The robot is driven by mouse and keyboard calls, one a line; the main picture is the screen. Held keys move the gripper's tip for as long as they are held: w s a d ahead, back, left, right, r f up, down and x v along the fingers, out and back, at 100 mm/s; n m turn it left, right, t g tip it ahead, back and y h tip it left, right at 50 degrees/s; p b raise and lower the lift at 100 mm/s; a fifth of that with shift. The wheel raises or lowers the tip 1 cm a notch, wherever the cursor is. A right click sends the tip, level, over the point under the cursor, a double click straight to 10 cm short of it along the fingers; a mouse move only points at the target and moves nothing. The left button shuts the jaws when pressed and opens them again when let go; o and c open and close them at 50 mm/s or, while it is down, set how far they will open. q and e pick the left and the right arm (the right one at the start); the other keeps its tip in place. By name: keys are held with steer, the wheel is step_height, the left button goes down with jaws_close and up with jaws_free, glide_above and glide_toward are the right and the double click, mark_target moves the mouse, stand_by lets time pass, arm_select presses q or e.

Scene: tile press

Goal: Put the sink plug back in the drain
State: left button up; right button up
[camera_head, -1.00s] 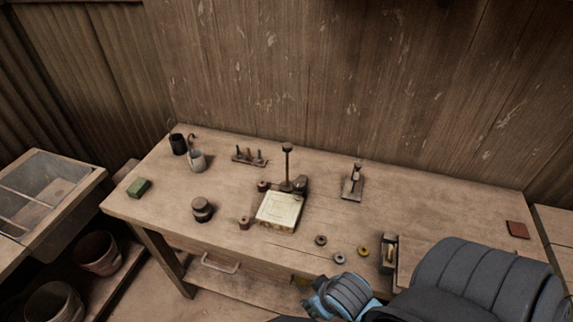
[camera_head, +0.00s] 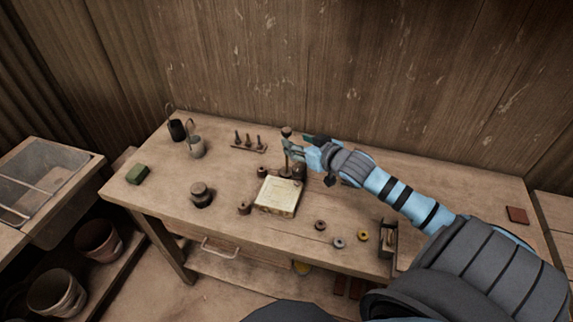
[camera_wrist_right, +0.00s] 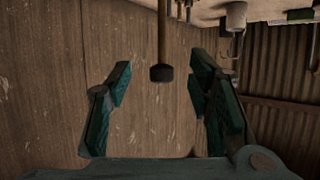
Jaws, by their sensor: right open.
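A grey sink-like basin (camera_head: 68,160) with bars across it stands at the far left in the head view. I cannot make out a drain or a plug in it. My right gripper (camera_head: 293,147) is at the upright press lever (camera_head: 286,166), just below its dark knob (camera_head: 286,132). In the right wrist view the right gripper (camera_wrist_right: 162,70) is open and empty. The lever's dark knob (camera_wrist_right: 162,73) shows between its two fingers, apart from both. My left gripper is not in view.
On the bench (camera_head: 240,235) stand a pale press block (camera_head: 278,196), a dark lidded pot (camera_head: 201,194), a green block (camera_head: 137,174), two cups (camera_head: 196,147) and a tool rack (camera_head: 249,146). Several small rings (camera_head: 338,242) lie near the front edge. The back right is largely clear.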

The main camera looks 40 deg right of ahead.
mark_target(287, 138)
steer(key=x, duration=0.6)
steer(key=shift+w+a+b, duration=0.15)
steer(key=shift+w+b, duration=0.2)
steer(key=shift+w, duration=0.1)
jaws_close()
